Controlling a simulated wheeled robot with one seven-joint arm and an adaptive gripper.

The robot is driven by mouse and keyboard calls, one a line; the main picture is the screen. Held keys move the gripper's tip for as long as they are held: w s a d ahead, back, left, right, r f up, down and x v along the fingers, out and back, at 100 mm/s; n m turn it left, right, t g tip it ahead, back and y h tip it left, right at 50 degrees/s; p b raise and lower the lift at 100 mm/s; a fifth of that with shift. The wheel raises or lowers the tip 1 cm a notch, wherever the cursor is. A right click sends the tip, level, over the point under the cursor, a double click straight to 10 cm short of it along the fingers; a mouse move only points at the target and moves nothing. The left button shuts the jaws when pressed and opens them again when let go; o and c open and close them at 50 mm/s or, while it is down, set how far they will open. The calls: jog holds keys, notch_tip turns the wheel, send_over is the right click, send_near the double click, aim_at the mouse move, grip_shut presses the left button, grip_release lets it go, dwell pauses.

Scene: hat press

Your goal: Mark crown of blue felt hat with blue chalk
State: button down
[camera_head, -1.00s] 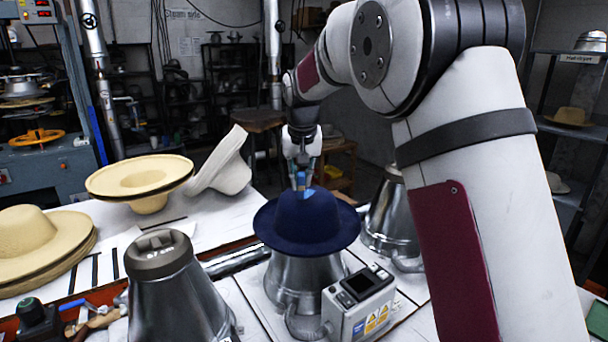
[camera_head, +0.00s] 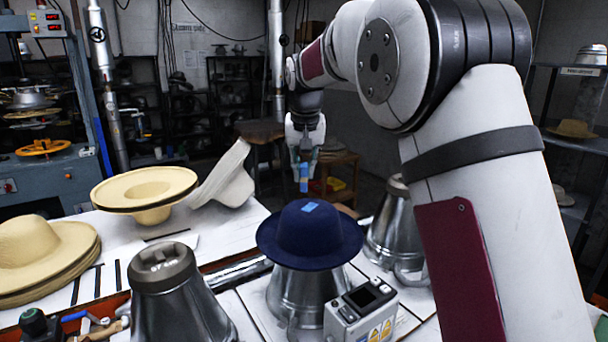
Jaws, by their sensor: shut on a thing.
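The blue felt hat (camera_head: 309,238) sits brim down on a metal hat block (camera_head: 303,296) in the middle of the bench. A light blue mark (camera_head: 310,207) shows on top of its crown. My gripper (camera_head: 304,168) is above the hat, pointing down, shut on the blue chalk (camera_head: 304,182). The chalk hangs upright, and a gap shows between its lower end and the crown.
A second metal block (camera_head: 172,293) stands at front left and another (camera_head: 392,222) at right behind the hat. A control box (camera_head: 361,311) is in front. Straw hats (camera_head: 40,249) and a cream upturned hat (camera_head: 146,190) lie at left.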

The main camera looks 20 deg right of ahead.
jog(key=shift+r, duration=0.15)
jog(key=shift+r, duration=1.35)
jog(key=shift+f, duration=0.1)
jog(key=shift+w+f, duration=0.1)
jog(key=shift+f, duration=0.8)
jog(key=shift+f+b, duration=0.3)
jog(key=shift+f, duration=2.35)
jog(key=shift+f, duration=0.85)
